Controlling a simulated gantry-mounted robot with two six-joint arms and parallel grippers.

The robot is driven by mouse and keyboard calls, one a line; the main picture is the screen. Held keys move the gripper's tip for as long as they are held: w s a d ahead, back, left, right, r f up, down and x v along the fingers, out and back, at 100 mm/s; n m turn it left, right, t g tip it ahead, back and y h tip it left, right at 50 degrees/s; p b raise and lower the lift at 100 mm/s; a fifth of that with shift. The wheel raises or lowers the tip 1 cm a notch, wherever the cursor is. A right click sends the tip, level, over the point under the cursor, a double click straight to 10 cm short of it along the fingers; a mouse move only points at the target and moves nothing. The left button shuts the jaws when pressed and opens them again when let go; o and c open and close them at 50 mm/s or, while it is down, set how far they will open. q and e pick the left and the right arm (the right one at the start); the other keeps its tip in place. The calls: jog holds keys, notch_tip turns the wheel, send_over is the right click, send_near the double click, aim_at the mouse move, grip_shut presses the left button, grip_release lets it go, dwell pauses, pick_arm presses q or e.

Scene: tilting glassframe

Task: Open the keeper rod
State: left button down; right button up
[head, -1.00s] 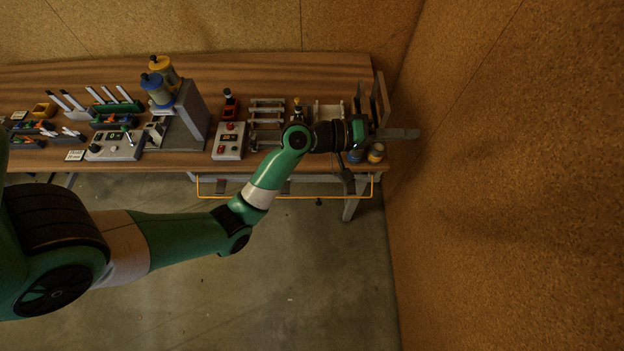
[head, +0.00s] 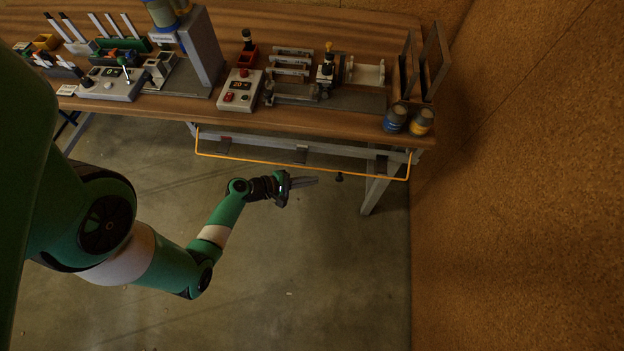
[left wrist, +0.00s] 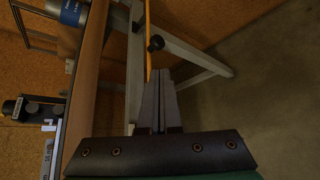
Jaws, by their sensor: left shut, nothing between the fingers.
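A thin orange rod (head: 250,160), which I take to be the keeper rod, runs along below the table's front edge in the head view. Its ends bend up toward the table frame. My left gripper (head: 317,181) is in front of and below the table, close to the rod in the picture, with its fingers pointing right. The left wrist view shows its fingers (left wrist: 160,78) closed together and empty. The orange rod (left wrist: 149,30) also shows there, beyond the fingertips. I cannot tell whether they touch. My right gripper is not in view.
A wooden table (head: 340,122) carries a control box (head: 238,90), a fixture and two small jars (head: 396,118) at its right front. A black knob (left wrist: 155,43) sits near the rod. A cork wall (head: 520,200) stands at right. The floor in front is open.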

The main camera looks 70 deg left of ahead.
pick_arm(q)
jog(key=b+x, duration=0.1)
jog(key=x, duration=0.6)
jog(key=shift+w+f, duration=0.2)
jog(key=shift+w, duration=0.15)
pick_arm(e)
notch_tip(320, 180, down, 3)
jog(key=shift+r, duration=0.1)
pick_arm(q)
jog(key=shift+r, duration=0.1)
